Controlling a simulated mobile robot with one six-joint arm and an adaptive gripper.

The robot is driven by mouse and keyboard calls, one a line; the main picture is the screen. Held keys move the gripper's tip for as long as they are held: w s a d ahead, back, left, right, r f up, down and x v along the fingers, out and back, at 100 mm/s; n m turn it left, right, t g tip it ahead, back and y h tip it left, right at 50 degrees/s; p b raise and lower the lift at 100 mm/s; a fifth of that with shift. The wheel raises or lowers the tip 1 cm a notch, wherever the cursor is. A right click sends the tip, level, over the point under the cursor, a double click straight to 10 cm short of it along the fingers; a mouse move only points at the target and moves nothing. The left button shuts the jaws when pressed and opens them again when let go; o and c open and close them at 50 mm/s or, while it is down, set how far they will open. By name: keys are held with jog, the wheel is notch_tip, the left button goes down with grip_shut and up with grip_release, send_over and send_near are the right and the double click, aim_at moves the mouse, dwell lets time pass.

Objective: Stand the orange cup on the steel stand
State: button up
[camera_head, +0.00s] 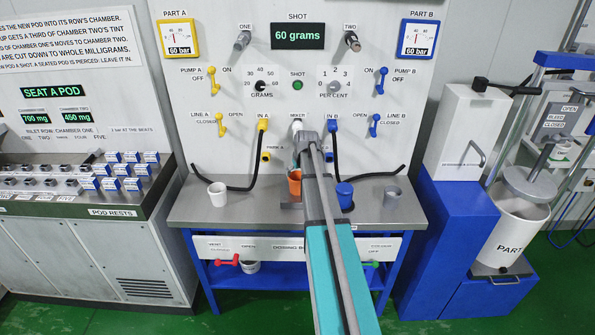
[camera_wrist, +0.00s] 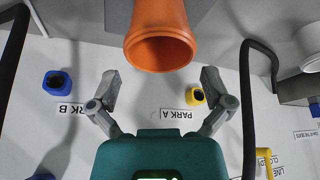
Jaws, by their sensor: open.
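The orange cup (camera_head: 294,183) stands upright on the steel bench area below the mixer spout, partly hidden by my arm. In the wrist view, which is upside down, the orange cup (camera_wrist: 160,40) shows its open mouth beyond my fingertips. My gripper (camera_wrist: 160,90) is open and empty, with its fingers spread and apart from the cup. In the head view my gripper is mostly hidden behind my arm. I cannot clearly make out the steel stand; a grey surface shows under the cup, and I cannot tell whether it is the stand or the bench.
A white cup (camera_head: 217,194) stands left on the bench (camera_head: 250,214). A blue cup (camera_head: 345,196) and a grey cup (camera_head: 392,196) stand to the right. Black hoses (camera_head: 252,165) hang nearby, and yellow (camera_wrist: 191,94) and blue (camera_wrist: 57,82) park fittings line the panel.

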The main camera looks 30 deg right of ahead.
jog(key=p+v, duration=0.5)
jog(key=v, duration=0.1)
jog(key=shift+r, duration=0.15)
jog(key=shift+a, duration=0.1)
dwell(0.8)
jog(key=s+a+g, duration=0.1)
jog(key=s+a, duration=0.5)
jog(key=a, duration=0.5)
jog(key=s+a+f+n+g, duration=0.1)
jog(key=s+a+g, duration=0.1)
jog(key=s+a, duration=0.5)
jog(key=s+a+n+g+y, duration=0.1)
jog(key=s+a, duration=0.6)
jog(key=a, duration=1)
jog(key=shift+a+f, duration=0.25)
